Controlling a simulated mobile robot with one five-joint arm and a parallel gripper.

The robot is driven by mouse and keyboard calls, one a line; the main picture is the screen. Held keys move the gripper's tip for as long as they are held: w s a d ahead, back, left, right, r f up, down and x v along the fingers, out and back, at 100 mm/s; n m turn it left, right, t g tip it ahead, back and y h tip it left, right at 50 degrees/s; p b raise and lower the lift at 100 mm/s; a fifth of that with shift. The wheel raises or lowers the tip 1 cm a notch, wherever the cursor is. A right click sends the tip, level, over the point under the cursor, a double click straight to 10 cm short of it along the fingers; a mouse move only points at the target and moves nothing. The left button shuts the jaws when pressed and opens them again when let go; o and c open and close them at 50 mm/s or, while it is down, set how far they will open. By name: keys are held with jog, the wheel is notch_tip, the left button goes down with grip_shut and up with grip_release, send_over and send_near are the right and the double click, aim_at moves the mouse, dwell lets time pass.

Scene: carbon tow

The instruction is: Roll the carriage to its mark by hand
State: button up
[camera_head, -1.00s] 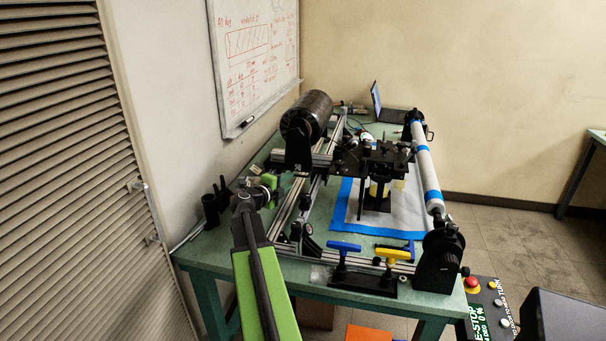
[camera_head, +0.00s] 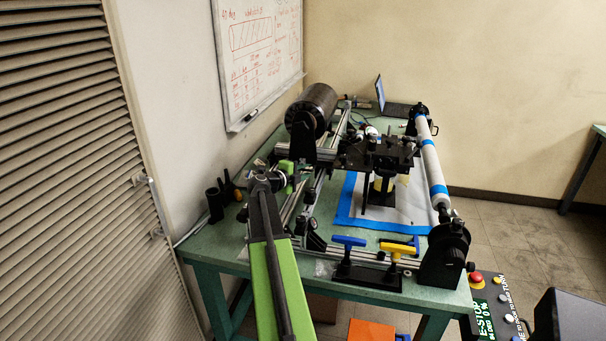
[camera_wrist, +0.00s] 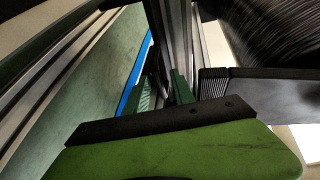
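The carriage (camera_head: 378,154), a black plate assembly with rollers and an upright stand, sits across the rails at the middle of the green bench in the head view. My gripper (camera_head: 284,174) is at the end of my green arm, over the bench's left side, left of the carriage and in front of the dark tow spool (camera_head: 312,108). In the wrist view its two textured green fingers (camera_wrist: 163,82) stand apart, pointing toward the metal rail (camera_wrist: 180,38). Dark parts lie behind the gap; no firm hold shows. The mark is not distinguishable.
The white mandrel (camera_head: 429,160) with blue bands runs along the bench's right side. Blue and yellow T-handles (camera_head: 398,252) stand in front. Black holders (camera_head: 214,203) are at the left edge. A control box with a red button (camera_head: 477,279) is at lower right.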

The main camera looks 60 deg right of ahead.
jog(key=shift+c, duration=0.3)
grip_shut()
dwell(1.1)
